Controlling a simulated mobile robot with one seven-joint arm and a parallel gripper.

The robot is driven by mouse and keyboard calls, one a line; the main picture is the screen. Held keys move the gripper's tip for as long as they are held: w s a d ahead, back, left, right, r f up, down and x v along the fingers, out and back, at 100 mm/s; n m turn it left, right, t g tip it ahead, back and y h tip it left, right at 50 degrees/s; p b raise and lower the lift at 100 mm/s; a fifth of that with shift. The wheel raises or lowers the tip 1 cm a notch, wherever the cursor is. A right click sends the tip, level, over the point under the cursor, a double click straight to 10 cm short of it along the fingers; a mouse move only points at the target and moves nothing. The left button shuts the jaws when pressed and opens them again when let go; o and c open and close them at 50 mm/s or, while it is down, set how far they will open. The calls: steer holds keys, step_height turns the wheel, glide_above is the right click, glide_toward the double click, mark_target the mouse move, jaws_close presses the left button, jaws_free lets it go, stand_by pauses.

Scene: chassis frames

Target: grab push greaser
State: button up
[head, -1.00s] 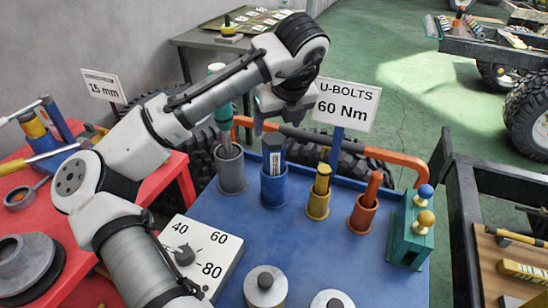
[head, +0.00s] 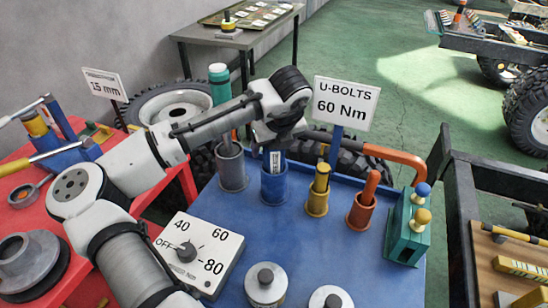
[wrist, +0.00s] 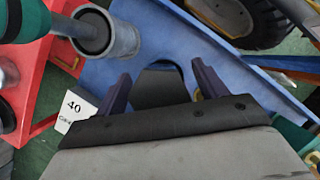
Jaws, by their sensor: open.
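My gripper (head: 277,138) is open and points down over the blue cup (head: 274,187). A dark tool with a pale label (head: 275,162) stands upright in that cup; I take it for the push greaser, though its top is hidden by my gripper in the head view. In the wrist view my two purple fingers (wrist: 163,88) are apart, and a dark grey shape (wrist: 160,88) shows between them. I cannot tell whether they touch it.
A grey cup (head: 231,172) holding a tall green-topped tool (head: 219,85) stands left of the blue cup. Yellow (head: 317,203) and orange (head: 360,213) cups stand to the right. The U-bolts sign (head: 346,104) is behind, and a dial box (head: 200,257) in front.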

steer(key=c, duration=1.4)
steer(key=shift+r, duration=0.1)
